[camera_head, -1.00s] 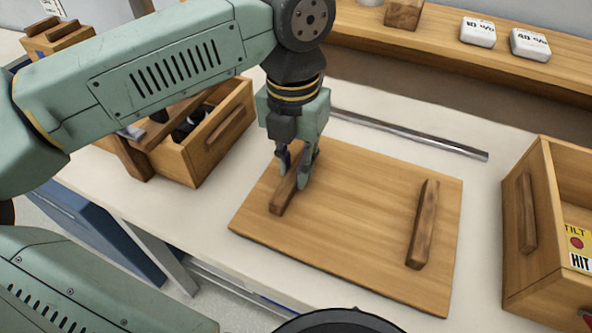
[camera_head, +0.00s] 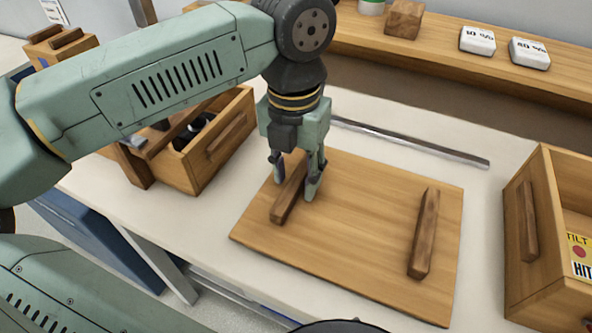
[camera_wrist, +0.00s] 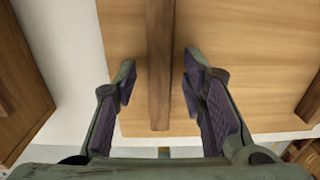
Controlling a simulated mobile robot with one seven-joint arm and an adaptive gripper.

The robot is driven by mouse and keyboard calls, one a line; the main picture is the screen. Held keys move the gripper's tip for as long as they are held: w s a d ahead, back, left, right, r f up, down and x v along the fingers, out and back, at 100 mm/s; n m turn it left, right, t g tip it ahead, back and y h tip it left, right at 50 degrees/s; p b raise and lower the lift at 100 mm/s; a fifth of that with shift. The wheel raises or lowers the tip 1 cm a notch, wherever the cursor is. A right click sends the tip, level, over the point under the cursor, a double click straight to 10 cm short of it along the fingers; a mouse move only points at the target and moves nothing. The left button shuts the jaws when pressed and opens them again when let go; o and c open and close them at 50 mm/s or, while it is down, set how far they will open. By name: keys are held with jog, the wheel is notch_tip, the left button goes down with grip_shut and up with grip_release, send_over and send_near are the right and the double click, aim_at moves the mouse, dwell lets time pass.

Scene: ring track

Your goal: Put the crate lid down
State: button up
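The crate lid (camera_head: 350,230) is a flat wooden board with two dark wooden bars on top. It lies on the white table in the head view, and its board also shows in the wrist view (camera_wrist: 230,60). My gripper (camera_head: 294,184) is over the lid's left bar (camera_head: 288,200). Its fingers are open, one on each side of that bar, with gaps visible in the wrist view (camera_wrist: 160,90). The right bar (camera_head: 424,235) is free. The fingertips' height above the board is hard to tell.
An open wooden crate (camera_head: 530,280) with stickers stands close at the right. Another wooden crate (camera_head: 220,140) with items inside stands at the left. A metal rod (camera_head: 410,142) lies behind the lid. A shelf (camera_head: 440,50) with white blocks runs along the back.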

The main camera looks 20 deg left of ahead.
notch_tip(320, 180, up, 12)
jog(key=p, duration=0.7)
jog(key=shift+p, duration=0.35)
